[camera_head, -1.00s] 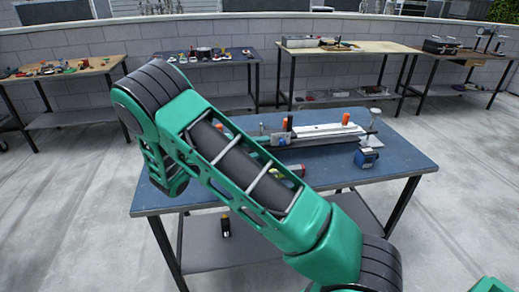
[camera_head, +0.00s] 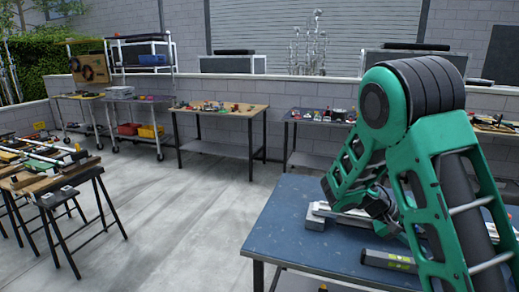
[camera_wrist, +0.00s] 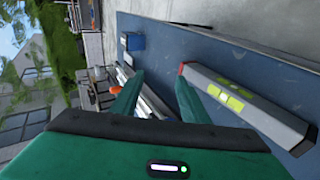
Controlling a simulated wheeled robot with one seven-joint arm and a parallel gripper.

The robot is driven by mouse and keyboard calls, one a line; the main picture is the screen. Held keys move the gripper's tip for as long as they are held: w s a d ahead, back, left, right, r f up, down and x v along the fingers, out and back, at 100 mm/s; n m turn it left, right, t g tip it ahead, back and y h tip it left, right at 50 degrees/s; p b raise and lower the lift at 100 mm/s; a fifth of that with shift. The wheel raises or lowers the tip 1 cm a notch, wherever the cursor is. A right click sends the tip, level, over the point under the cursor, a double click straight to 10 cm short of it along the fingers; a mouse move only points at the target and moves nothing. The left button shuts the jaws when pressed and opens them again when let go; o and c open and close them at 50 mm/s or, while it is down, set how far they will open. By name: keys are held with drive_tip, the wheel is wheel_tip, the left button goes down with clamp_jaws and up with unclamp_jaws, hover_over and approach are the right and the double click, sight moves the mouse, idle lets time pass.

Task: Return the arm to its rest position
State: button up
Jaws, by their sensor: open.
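My gripper (camera_wrist: 158,92) shows in the wrist view with its two green fingers spread apart and nothing between them. It points over the blue workbench top (camera_wrist: 270,75), which appears sideways in this view. In the head view my green arm is bent, with its elbow high at the right and the forearm slanting down over the blue workbench (camera_head: 290,225). The gripper's fingertips are hidden or too small to make out there. A grey spirit level (camera_wrist: 235,95) with yellow-green windows lies on the bench beside the fingers; it also shows in the head view (camera_head: 388,260).
A silver rail-like tool (camera_head: 318,218) lies on the bench behind my arm. A small blue object (camera_wrist: 132,41) stands on the bench. A sawhorse table with tools (camera_head: 45,170) stands at the left. A wooden-topped bench (camera_head: 225,110) is behind. The concrete floor (camera_head: 170,220) between is clear.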

drive_tip(key=s+r+m+y, duration=0.35)
drive_tip(key=s+y, duration=0.35)
drive_tip(key=s, duration=0.8)
drive_tip(key=s+a+r+t+y, duration=0.2)
drive_tip(key=s+a, duration=0.5)
drive_tip(key=s, duration=0.5)
drive_tip(key=shift+s+a+r+y, duration=0.15)
drive_tip(key=shift+s+r+y, duration=0.25)
drive_tip(key=shift+y, duration=0.7)
drive_tip(key=shift+w+n, duration=0.1)
drive_tip(key=shift+n, duration=0.15)
drive_tip(key=shift+w+f, duration=0.2)
drive_tip(key=shift+w, duration=0.45)
